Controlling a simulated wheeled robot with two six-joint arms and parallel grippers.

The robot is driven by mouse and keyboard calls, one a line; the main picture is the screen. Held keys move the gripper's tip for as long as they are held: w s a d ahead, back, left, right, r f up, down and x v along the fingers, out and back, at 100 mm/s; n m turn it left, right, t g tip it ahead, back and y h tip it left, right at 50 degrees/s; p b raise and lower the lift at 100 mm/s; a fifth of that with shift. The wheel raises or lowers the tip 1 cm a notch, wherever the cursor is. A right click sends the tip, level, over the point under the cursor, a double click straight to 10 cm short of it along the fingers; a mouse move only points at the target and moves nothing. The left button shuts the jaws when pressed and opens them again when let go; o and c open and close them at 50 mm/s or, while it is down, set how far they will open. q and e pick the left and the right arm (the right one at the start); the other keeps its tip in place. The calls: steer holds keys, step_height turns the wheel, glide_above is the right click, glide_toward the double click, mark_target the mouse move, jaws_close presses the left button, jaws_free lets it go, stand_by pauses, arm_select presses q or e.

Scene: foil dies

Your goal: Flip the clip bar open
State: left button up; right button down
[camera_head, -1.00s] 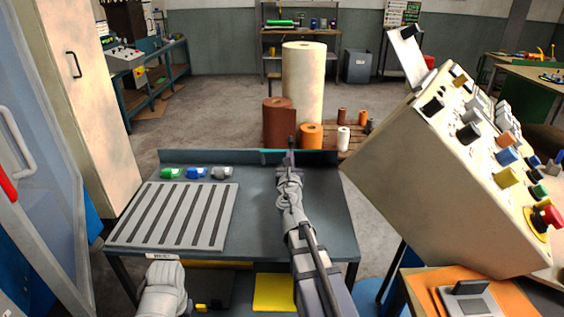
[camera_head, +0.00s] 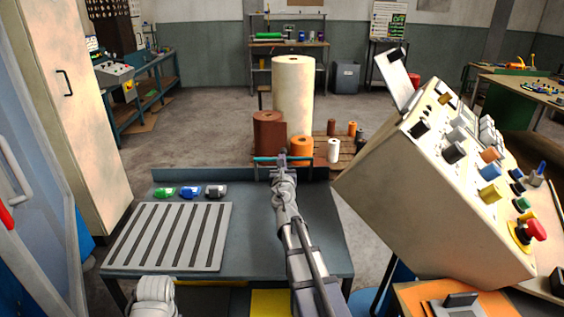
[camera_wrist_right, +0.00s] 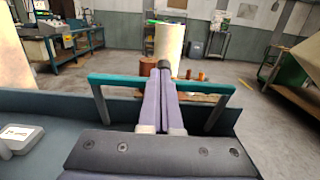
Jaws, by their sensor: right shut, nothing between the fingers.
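The clip bar (camera_head: 301,159) is a teal rod at the back edge of the blue-grey table, with a grey leg at each end. My right gripper (camera_head: 283,157) is shut and empty at the middle of the bar. In the wrist view its fingers (camera_wrist_right: 166,75) cross the bar and hide its middle; whether they touch it I cannot tell. My left gripper is not in view; only part of my left arm shows at the bottom left.
A slotted grey plate (camera_head: 128,237) lies on the table's left. Green (camera_head: 165,193), blue (camera_head: 190,193) and grey (camera_head: 216,192) pieces lie behind it. A large tilted control box (camera_head: 420,200) stands at the right. Rolls (camera_head: 292,95) stand behind the table.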

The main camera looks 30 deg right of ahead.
steer(key=shift+s, duration=0.1)
stand_by(0.3)
steer(key=s+a+r+p, duration=0.3)
steer(key=s+r+p, duration=0.2)
steer(key=s, duration=0.2)
steer(key=shift+s+a+r+p, duration=0.15)
steer(key=shift+a+r+p, duration=0.1)
steer(key=shift+a+p, duration=0.05)
